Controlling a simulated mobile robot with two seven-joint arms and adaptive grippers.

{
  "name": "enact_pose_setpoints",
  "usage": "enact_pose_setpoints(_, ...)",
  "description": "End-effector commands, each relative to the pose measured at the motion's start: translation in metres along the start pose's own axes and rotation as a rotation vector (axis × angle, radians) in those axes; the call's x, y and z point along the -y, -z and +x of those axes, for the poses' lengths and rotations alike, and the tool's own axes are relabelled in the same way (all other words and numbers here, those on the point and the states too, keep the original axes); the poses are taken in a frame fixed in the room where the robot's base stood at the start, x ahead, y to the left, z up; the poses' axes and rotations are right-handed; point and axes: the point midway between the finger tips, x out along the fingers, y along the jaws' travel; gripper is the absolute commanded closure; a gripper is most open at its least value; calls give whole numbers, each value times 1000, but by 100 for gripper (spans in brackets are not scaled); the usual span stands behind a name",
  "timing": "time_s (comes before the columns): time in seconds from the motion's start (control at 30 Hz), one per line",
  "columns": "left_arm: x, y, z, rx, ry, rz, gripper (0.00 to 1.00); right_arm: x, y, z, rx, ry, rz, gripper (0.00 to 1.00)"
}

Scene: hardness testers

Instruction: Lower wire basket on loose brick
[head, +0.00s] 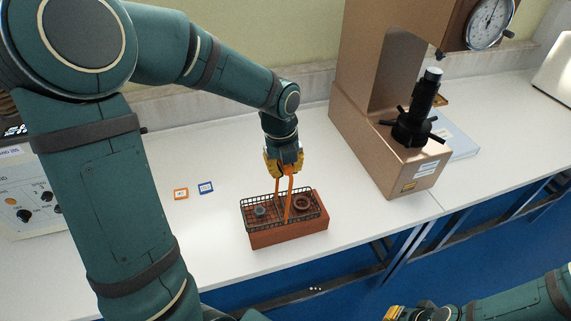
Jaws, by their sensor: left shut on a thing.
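The loose brick (290,235) is a reddish-brown block lying flat near the front edge of the white bench. The wire basket (314,202) is a dark shallow mesh tray with an orange handle and sits at the brick's top; I cannot tell whether it touches it. Inside it are a brown ring (302,203) and a small grey piece (260,212). My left gripper (284,172), with yellow fingers, points down and is shut on the basket's orange handle. My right gripper (394,313) shows only partly at the bottom edge, away from the bench top.
A brown hardness tester (385,120) with a dial (489,22) stands to the right. An orange tag (181,194) and a blue tag (205,187) lie left of the brick. A control box (38,200) stands at the far left.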

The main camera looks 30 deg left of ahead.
Motion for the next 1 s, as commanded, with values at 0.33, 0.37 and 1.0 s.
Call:
enact_pose_setpoints(0.33,0,0,3,2,2,1,100,0,0,0,1,0,-1,100)
enact_pose_setpoints(0.37,0,0,3,2,2,1,100,0,0,0,1,0,-1,100)
enact_pose_setpoints(1.0,0,0,2,0,0,0,49,0,0,1,0,0,0,100)
